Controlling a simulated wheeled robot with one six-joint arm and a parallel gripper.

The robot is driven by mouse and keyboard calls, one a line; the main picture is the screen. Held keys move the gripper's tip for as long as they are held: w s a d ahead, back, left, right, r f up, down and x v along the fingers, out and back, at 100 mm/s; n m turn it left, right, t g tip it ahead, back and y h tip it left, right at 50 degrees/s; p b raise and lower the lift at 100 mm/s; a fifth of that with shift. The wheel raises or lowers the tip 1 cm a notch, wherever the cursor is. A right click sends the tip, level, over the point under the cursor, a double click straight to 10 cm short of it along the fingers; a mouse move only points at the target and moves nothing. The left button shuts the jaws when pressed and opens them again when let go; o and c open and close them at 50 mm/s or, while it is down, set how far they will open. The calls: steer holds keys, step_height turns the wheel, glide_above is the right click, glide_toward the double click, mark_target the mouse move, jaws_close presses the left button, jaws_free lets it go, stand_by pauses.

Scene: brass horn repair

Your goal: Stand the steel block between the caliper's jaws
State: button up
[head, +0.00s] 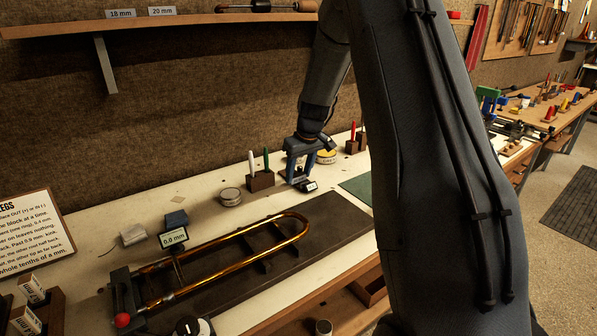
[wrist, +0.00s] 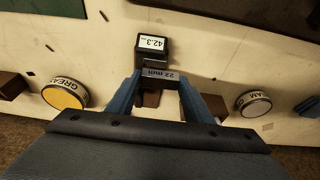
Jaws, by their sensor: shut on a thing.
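My gripper (head: 296,181) is low over the back part of the bench in the head view. In the wrist view my gripper (wrist: 161,82) has its two blue fingers on either side of a small block marked 22 mm (wrist: 160,75), and it is shut on it. This looks like the steel block. A dark unit with a display reading 42.3 (wrist: 152,42) is right beside the block; it looks like the caliper. Its small display also shows in the head view (head: 310,186). The caliper's jaws are not clearly visible, so I cannot tell whether the block is between them.
A brass slide (head: 235,250) lies on a dark board with a gauge reading 0.0 mm (head: 173,238).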

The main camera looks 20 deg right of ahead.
steer(key=shift+f, duration=0.55)
stand_by(1.1)
steer(key=o, duration=1.2)
steer(key=shift+f, duration=0.1)
steer(key=shift+d, duration=0.1)
steer(key=shift+a+b+v, duration=0.2)
steer(key=shift+b+v, duration=0.85)
steer(key=shift+v, duration=2.9)
